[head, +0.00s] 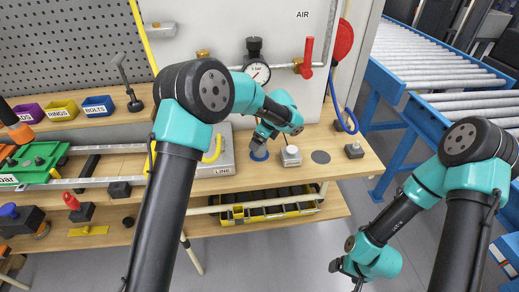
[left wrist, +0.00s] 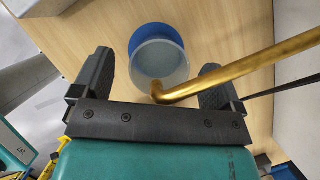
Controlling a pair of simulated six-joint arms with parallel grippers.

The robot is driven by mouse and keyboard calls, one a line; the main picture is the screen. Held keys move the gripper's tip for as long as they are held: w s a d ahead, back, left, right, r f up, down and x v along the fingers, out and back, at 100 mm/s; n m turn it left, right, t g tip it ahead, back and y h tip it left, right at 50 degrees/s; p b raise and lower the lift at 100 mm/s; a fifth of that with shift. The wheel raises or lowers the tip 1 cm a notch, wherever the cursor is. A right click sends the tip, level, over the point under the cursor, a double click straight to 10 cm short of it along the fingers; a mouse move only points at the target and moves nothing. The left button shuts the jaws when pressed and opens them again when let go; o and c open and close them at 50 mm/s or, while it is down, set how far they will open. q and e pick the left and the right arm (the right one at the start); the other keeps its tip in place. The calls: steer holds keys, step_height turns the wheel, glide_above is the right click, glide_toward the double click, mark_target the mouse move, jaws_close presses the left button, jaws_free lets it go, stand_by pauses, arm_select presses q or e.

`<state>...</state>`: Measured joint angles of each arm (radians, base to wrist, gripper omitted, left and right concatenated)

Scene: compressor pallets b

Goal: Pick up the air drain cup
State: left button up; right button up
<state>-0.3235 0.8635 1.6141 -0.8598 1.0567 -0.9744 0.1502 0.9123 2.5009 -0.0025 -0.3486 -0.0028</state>
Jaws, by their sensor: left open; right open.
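The air drain cup (left wrist: 160,62) is a round, pale, open-topped cup beside a blue rim or ring. My left gripper (left wrist: 156,68) is open, with one finger on each side of the cup in the left wrist view; contact cannot be told. A brass drain pipe (left wrist: 240,70) bends down in front of the cup and hides part of it. My right gripper (head: 347,273) is low at the right, over the floor, open and empty, far from the cup.
A white block (head: 291,155), a dark disc (head: 320,157) and a black block (head: 354,150) sit right of the cup. A grey LINE box (head: 215,165) stands left. Above are a gauge (head: 257,72) and red-handled valve (head: 307,58). A blue hose (head: 341,118) hangs right.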

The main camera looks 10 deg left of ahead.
arm_select(q)
steer(key=c, duration=1.2)
steer(key=shift+r, duration=0.1)
steer(key=shift+c, duration=0.2)
